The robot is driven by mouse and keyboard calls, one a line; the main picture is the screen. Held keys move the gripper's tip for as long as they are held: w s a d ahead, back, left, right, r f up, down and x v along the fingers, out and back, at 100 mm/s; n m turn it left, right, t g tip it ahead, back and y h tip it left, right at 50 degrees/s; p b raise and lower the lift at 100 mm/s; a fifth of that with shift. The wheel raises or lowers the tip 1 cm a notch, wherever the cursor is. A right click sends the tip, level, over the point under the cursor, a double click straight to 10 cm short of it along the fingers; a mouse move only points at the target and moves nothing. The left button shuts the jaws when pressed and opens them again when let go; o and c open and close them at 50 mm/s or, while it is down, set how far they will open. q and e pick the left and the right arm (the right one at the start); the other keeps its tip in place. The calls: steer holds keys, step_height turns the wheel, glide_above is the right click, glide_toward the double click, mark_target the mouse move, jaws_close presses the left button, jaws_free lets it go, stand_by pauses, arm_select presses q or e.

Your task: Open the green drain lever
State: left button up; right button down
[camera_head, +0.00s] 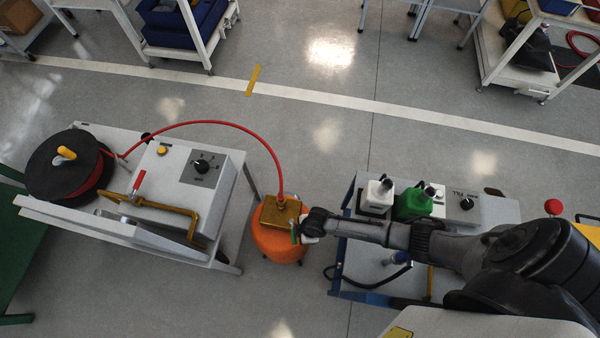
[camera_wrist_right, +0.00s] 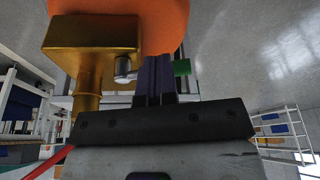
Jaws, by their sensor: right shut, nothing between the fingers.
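The green drain lever (camera_head: 294,236) shows as a small green piece beside the brass block (camera_head: 281,210) on top of the orange round tank (camera_head: 277,240). In the right wrist view, its green end (camera_wrist_right: 182,67) sticks out just right of my right gripper (camera_wrist_right: 156,68). A silver pivot (camera_wrist_right: 124,69) on the brass block (camera_wrist_right: 92,38) shows left of the fingers. My right gripper (camera_head: 306,230) is shut and empty, close beside the lever; the fingers hide its middle, and I cannot tell whether they touch it. My left gripper is not in view.
A red hose (camera_head: 230,124) runs from the black reel (camera_head: 66,168) to the brass block. A white cart with a control box (camera_head: 208,170) stands left. Open floor lies beyond.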

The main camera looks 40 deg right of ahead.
steer(key=s+d+r+p, duration=0.3)
steer(key=d+r+p, duration=0.1)
steer(key=r, duration=0.6)
steer(key=shift+d+r, duration=0.15)
steer(key=shift+d, duration=0.55)
